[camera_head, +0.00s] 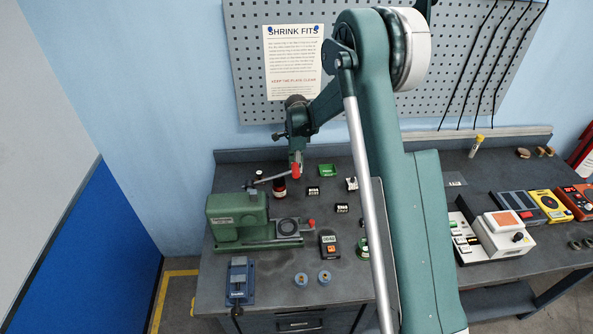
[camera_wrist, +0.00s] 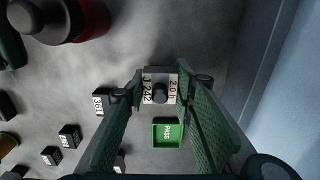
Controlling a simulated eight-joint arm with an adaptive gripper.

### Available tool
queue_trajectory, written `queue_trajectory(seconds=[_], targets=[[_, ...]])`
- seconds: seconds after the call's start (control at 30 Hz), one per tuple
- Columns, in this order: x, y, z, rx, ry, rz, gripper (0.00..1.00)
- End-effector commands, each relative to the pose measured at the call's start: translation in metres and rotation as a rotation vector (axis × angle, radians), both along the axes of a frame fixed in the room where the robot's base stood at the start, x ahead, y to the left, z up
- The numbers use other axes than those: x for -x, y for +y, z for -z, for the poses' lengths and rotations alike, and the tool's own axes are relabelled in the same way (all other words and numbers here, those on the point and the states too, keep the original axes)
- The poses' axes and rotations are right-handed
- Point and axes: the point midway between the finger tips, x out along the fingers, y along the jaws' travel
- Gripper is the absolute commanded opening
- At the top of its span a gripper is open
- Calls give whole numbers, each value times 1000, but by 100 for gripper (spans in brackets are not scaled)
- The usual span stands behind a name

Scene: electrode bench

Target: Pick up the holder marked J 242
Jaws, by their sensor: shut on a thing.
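The holder marked J 242 (camera_wrist: 172,85) is a small block with a white label and a dark round knob in its middle. The label also reads 2.0 h. My gripper (camera_wrist: 160,90) is shut on it, with one green finger on each side, in the wrist view. In the head view, my gripper (camera_head: 297,158) is at the back of the left bench, near a red ball-ended lever. The holder cannot be made out there, and I cannot tell whether it touches the bench.
A green PASS tray (camera_wrist: 168,147) lies close to the holder. Several other labelled holders, one marked 1361 (camera_wrist: 101,103), stand to the left. The green press (camera_head: 238,218) and a dark red bottle (camera_head: 279,188) stand nearby. The wall is at the right in the wrist view.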

Motion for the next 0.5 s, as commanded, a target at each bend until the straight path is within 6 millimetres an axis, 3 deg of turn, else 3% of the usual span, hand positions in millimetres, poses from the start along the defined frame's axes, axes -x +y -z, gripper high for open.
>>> queue_trajectory(seconds=[0.5], targets=[[1, 0, -70, 0, 0, 0, 8]])
